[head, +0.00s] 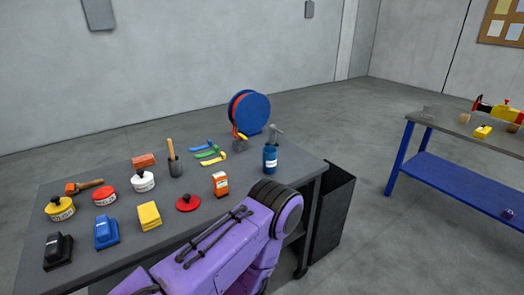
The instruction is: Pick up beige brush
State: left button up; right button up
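I cannot pick out a beige brush for certain. A small tan item (464,118) stands on the far right table and is too small to identify. A wooden handle (170,148) stands upright in a dark grey cup (175,168) on the near table. My purple arm crosses the front of that table at the bottom centre. Neither gripper is in view.
Floor between tables is clear.

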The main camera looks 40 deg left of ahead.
aim_at(169, 141)
jog(key=z, duration=0.65)
jog(key=i, duration=1.3)
jog(key=u, duration=2.6)
